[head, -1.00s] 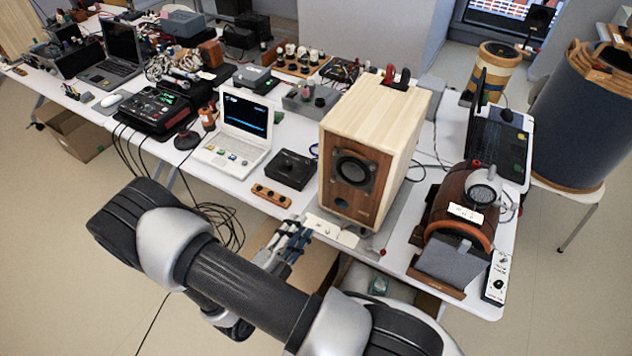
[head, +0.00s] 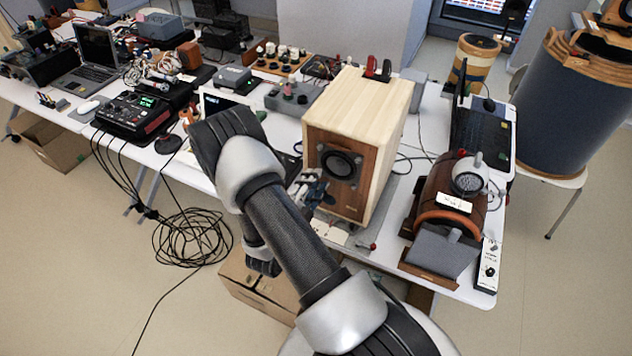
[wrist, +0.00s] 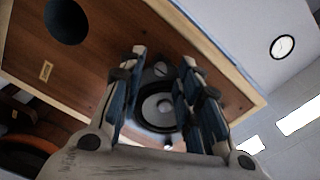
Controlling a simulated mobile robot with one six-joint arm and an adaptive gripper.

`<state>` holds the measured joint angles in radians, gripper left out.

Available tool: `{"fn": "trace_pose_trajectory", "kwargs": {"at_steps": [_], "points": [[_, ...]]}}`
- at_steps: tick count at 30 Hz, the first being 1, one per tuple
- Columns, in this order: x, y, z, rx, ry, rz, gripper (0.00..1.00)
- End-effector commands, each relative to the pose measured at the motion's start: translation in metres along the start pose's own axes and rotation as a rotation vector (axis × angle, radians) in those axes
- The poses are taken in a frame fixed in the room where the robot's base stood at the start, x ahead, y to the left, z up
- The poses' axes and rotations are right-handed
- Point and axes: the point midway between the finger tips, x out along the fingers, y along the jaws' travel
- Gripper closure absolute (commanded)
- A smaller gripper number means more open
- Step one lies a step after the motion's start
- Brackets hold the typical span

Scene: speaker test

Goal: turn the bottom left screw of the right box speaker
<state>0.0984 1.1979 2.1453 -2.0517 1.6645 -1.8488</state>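The box speaker (head: 380,110) with pale wooden sides and a brown front stands on the table in the head view. In the wrist view the front panel (wrist: 100,55) fills much of the picture, tilted, with the driver (wrist: 158,105) behind my gripper (wrist: 163,58). The two fingers are apart with nothing between them. A small grey screw head (wrist: 160,70) shows between the fingertips at the driver's rim. I cannot tell whether they touch the speaker.
A brown barrel-shaped device (head: 452,195) stands right of the speaker, with a laptop (head: 482,132) behind it. A white strip (head: 335,236) lies before the speaker. Black cables (head: 190,238) are coiled on the floor, and a cardboard box (head: 262,290) sits below the table.

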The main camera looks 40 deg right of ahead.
Motion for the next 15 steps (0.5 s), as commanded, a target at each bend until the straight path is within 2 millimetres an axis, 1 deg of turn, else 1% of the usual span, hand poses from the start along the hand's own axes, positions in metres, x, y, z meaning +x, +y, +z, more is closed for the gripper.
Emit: {"fn": "trace_pose_trajectory", "kwargs": {"at_steps": [1,4,13,15], "points": [[0.0049,0.0006,-0.0006,0.001,0.003,0.001,0.69],[0.01,0.0002,-0.0004,-0.001,0.001,0.0,0.69],[0.0116,-0.0003,-0.0005,-0.001,0.001,0.0,0.69],[0.0115,-0.0003,-0.0004,-0.001,0.0,0.0,0.73]]}}
